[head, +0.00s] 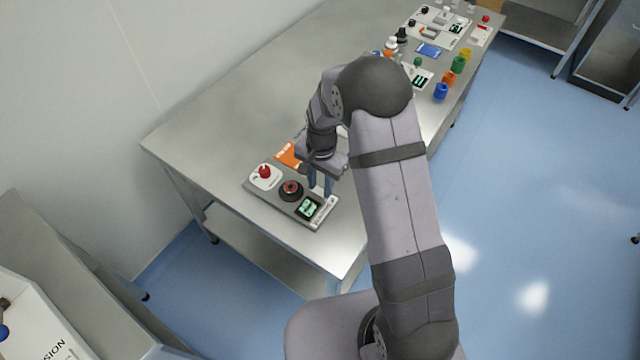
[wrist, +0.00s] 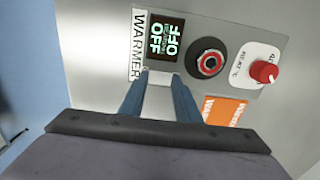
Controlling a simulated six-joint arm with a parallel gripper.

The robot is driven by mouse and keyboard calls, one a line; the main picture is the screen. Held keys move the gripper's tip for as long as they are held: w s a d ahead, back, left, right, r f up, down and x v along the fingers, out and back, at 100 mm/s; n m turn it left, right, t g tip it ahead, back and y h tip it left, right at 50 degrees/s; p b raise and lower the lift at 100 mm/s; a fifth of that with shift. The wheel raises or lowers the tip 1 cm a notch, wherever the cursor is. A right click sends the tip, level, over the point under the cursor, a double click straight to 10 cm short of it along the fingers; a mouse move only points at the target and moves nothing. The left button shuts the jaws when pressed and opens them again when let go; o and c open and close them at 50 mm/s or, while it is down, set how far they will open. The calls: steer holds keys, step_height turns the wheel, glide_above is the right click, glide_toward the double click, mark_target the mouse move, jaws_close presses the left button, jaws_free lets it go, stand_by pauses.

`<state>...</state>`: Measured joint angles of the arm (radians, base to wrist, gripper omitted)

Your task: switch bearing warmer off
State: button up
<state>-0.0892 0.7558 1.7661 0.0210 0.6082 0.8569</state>
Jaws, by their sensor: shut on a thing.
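The bearing warmer panel (head: 262,192) lies on the steel table, with a WARMER label (wrist: 137,45) at one end. My gripper (wrist: 160,78) is down at the panel's edge by the display. Its blue fingers are shut on a small pale piece (wrist: 158,77); its shape is mostly hidden. The fingers also show in the head view (head: 320,184).
An orange tag (head: 288,154) lies beside the panel, near my gripper. Farther along the table (head: 240,85) stand several coloured cylinders (head: 449,78), a blue card (head: 428,50) and other panels. The table's left half is clear.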

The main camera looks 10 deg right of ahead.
steer(key=shift+s+d+f+t+y+b, duration=0.15)
steer(key=shift+t+y+b, duration=0.35)
steer(key=shift+b, duration=0.75)
steer(key=shift+s, duration=0.1)
steer(key=o, duration=1)
steer(key=shift+o, duration=0.2)
steer(key=shift+r, duration=0.2)
step_height(320, 180, up, 7)
steer(key=s+d+b, duration=0.1)
